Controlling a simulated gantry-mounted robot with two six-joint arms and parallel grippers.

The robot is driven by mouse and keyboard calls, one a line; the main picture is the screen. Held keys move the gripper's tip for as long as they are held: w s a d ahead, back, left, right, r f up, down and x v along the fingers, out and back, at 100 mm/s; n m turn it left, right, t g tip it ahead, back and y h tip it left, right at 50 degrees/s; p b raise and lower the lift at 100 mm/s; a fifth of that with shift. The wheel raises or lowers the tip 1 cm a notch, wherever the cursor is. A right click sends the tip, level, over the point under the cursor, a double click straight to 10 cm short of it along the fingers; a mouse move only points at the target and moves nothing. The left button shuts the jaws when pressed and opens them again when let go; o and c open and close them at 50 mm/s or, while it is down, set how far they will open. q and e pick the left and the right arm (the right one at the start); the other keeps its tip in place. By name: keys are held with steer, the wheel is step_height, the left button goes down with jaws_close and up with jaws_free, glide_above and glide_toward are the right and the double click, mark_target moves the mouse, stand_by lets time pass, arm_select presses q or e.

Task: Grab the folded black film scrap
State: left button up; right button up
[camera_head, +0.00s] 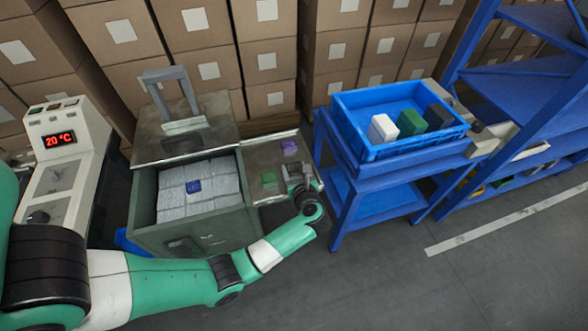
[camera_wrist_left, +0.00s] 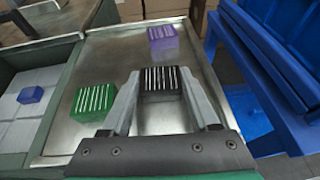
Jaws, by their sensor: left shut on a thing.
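The folded black film scrap (camera_wrist_left: 161,83), a small dark block with pale stripes, sits between the fingertips in the left wrist view. My left gripper (camera_wrist_left: 160,78) is shut on it, one finger at each side, over the metal side shelf. In the head view my left gripper (camera_head: 292,172) is above this shelf, and I cannot make out the black scrap clearly there. My right gripper is not in view.
On the metal shelf (camera_head: 264,161) lie a green scrap (camera_wrist_left: 95,98) and a purple scrap (camera_wrist_left: 162,37). A blue scrap (camera_head: 194,186) lies on pale packs in the green bin (camera_head: 143,195). The blue tray (camera_head: 388,154) at right holds white, green and dark blocks.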

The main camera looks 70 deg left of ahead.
mark_target(295, 170)
arm_select(q)
step_height(295, 170, up, 4)
steer(key=p, duration=0.2)
steer(key=shift+p, duration=0.35)
steer(key=s+d+r+p, duration=0.5)
steer(key=d+r, duration=0.3)
steer(key=d, duration=0.4)
steer(key=shift+s+d+r+p, duration=0.3)
steer(key=shift+s+r+p, duration=0.1)
steer(key=shift+s, duration=0.2)
